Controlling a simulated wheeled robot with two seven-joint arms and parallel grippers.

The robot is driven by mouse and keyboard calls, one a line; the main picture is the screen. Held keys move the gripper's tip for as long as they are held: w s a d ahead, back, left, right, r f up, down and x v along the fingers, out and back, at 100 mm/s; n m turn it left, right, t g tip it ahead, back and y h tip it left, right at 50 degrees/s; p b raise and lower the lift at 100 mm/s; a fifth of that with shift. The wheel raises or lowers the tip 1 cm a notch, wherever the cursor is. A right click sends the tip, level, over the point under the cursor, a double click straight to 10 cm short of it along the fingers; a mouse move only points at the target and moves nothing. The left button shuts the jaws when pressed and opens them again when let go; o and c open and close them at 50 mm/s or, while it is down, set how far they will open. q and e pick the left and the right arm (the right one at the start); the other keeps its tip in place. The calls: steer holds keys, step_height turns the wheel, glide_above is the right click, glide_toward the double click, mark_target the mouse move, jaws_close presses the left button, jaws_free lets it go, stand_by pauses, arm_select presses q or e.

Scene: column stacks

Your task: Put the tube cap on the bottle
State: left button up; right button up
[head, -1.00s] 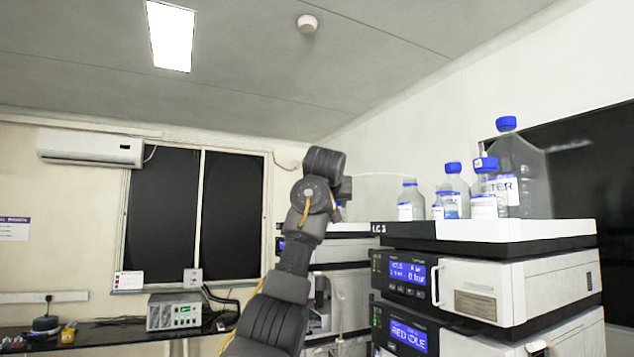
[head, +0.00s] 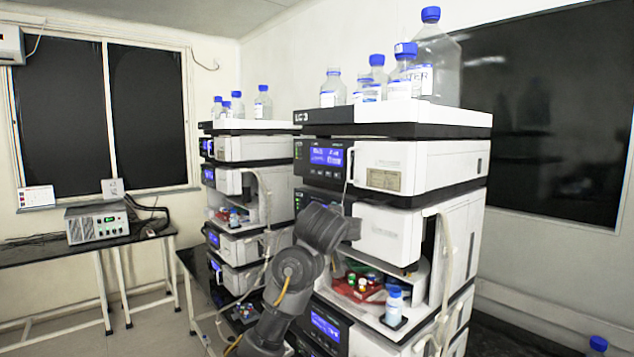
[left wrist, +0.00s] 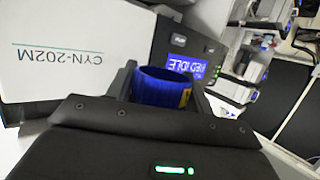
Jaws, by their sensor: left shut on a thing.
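In the left wrist view, a blue tube cap (left wrist: 160,88) sits between the fingers of my left gripper (left wrist: 165,80), which is shut on it. In the head view, my left gripper (head: 350,228) is in front of the near instrument stack, below its top display; its fingers and the cap are hard to make out there. A clear bottle (head: 332,95) with a white label and no tall cap stands at the left of the stack's top tray, well above the gripper. My right gripper is in neither view.
Several blue-capped bottles, including a large clear one (head: 438,62), crowd the top tray (head: 400,117) right of the uncapped bottle. An open bay holds a red rack (head: 358,290) and a small bottle (head: 394,305). A second stack (head: 245,150) stands behind, left.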

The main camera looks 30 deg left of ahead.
arm_select(q)
steer(key=s+d+f+m+h+b, duration=0.1)
steer(key=s+d+f+b, duration=0.2)
steer(key=f, duration=0.5)
steer(key=s+d+f+m+h+b, duration=0.1)
steer(key=s+d+f+h+b, duration=0.1)
steer(key=s+d+f, duration=0.4)
steer(key=s+d+f+m+h+b, duration=0.1)
steer(key=s+d+f+b, duration=0.2)
steer(key=f, duration=0.8)
steer(key=shift+s+d+f+m+t+h+b, duration=0.35)
steer(key=shift+s+d, duration=0.3)
steer(key=shift+d, duration=0.5)
